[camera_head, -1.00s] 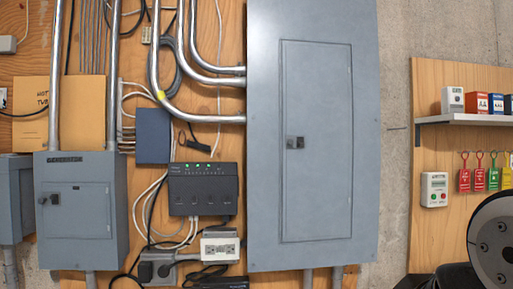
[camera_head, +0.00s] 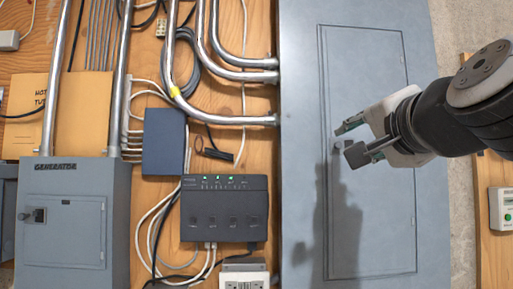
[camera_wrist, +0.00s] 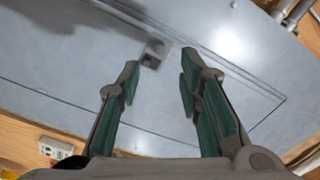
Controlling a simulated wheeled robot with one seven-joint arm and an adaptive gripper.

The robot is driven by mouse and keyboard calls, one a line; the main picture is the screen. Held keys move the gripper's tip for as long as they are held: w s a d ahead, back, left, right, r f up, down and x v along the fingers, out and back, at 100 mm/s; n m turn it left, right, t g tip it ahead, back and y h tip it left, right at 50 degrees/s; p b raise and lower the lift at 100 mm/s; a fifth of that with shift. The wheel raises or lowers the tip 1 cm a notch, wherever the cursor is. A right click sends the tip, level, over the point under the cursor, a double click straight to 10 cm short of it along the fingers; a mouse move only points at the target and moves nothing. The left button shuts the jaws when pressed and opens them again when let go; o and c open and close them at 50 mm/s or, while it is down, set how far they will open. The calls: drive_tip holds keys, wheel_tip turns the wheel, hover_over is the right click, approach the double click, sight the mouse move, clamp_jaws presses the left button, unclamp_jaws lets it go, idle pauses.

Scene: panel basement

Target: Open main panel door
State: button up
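The main panel (camera_head: 300,60) is a tall grey metal cabinet on the wall. Its door (camera_head: 365,70) lies flush in the frame and looks closed. The small latch (camera_head: 338,146) sits at the door's left edge, partly hidden by my gripper in the head view. My gripper (camera_head: 345,142) reaches in from the right, its fingers pointing at the latch. In the wrist view the gripper (camera_wrist: 160,62) is open, with a gap between its green-padded fingers. The latch (camera_wrist: 154,50) shows just beyond the fingertips, nearer the left one. I cannot tell whether a finger touches it.
A smaller generator box (camera_head: 65,240) hangs at the left. Metal conduits (camera_head: 235,121), cables and a black device with green lights (camera_head: 224,205) are left of the panel. A wooden board with a white green-buttoned box (camera_head: 502,210) is at the right.

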sight(339, 145)
drive_tip(key=w, duration=0.7)
drive_tip(key=shift+w, duration=0.3)
clamp_jaws()
